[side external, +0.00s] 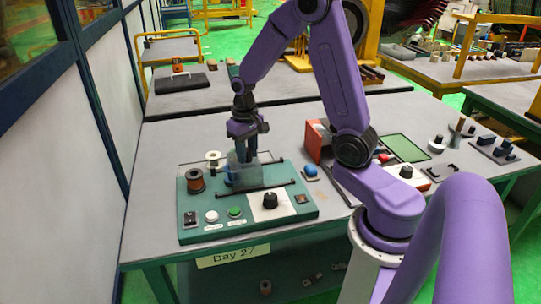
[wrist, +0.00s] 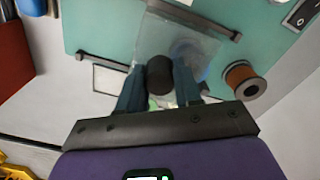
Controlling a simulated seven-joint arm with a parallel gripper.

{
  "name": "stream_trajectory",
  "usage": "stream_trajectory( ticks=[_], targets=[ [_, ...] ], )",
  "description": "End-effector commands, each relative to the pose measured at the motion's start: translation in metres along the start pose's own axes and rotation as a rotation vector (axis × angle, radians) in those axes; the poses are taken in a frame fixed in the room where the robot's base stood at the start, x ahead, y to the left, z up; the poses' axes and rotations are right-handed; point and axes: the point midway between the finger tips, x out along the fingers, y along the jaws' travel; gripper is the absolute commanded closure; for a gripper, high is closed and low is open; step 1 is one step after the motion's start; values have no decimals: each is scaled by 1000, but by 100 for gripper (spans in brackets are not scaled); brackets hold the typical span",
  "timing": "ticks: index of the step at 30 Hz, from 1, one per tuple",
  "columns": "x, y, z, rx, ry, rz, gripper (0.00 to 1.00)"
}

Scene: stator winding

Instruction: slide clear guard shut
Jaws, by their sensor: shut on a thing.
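The clear guard (side external: 246,174) is a see-through panel standing over the green panel board (side external: 275,207), between dark rails. In the wrist view the guard (wrist: 180,38) spans between two dark rails, with a blurred blue part (wrist: 192,52) showing through it. My gripper (side external: 247,152) is above the guard, pointing down. In the wrist view my gripper (wrist: 159,80) has its two blue-grey fingers on either side of a dark round knob (wrist: 160,70) at the guard's edge and is shut on it. How far the guard covers the blue part is hard to tell.
A copper wire spool (side external: 195,180) and a pale spool (side external: 213,158) stand left of the guard. White and green buttons (side external: 235,211) and a black dial (side external: 270,200) sit at the board's front.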

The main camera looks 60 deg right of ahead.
Motion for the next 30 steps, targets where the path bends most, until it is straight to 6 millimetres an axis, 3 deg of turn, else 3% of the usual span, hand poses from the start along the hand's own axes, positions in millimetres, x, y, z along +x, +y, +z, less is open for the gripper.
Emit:
stream_trajectory(
  ticks=[23, 24, 25, 26, 30],
  targets=[
    [-1, -29, -18, 1, 6, -1, 83],
    [-1, -28, -18, 1, 5, -1, 56],
    [-1, -28, -18, 1, 5, -1, 47],
    [-1, -28, -18, 1, 5, -1, 43],
    [-1, -28, -17, 1, 3, 0, 43]
  ],
)
